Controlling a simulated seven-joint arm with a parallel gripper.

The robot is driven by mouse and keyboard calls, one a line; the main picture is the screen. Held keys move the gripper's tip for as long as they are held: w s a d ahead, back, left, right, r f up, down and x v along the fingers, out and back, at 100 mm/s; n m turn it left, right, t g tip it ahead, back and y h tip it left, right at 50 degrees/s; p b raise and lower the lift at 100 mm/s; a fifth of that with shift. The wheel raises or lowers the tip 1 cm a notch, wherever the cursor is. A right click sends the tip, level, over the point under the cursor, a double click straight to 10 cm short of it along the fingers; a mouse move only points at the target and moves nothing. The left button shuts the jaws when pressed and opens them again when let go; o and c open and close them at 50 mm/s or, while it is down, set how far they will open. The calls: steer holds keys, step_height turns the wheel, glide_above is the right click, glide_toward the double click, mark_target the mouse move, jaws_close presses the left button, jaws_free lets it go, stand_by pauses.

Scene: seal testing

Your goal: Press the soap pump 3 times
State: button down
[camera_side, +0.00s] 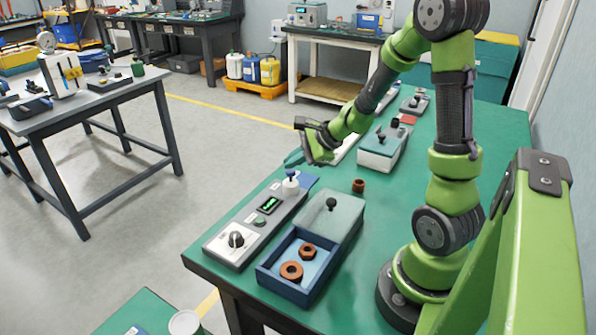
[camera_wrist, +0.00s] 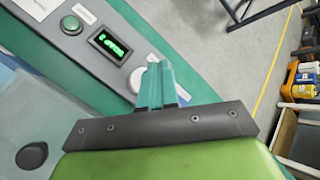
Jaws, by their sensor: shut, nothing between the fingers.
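The soap pump (camera_side: 291,184) is a small white bottle with a dark blue head. It stands upright at the far end of a grey control panel (camera_side: 228,243) on the green bench. My gripper (camera_side: 291,160) has its teal fingers shut and empty, just above the pump head in the side view. A small gap seems to show between them. In the wrist view the shut fingers (camera_wrist: 155,72) cover most of the pump, and only white bits (camera_wrist: 137,79) show around them.
The panel carries a lit green display (camera_side: 268,204), a green button (camera_side: 259,221) and a dark knob (camera_side: 236,239). Beside it is a blue tray (camera_side: 279,281) with two brown rings and a lidded part with a black knob (camera_side: 331,203). A brown nut (camera_side: 358,186) stands behind.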

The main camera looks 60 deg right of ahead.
mark_target(294, 172)
steer(key=shift+r, duration=0.45)
steer(key=shift+r, duration=2.5)
stand_by(0.6)
step_height(294, 172, up, 4)
steer(key=shift+f, duration=0.1)
stand_by(0.3)
steer(key=shift+f, duration=0.15)
steer(key=shift+f, duration=4.3)
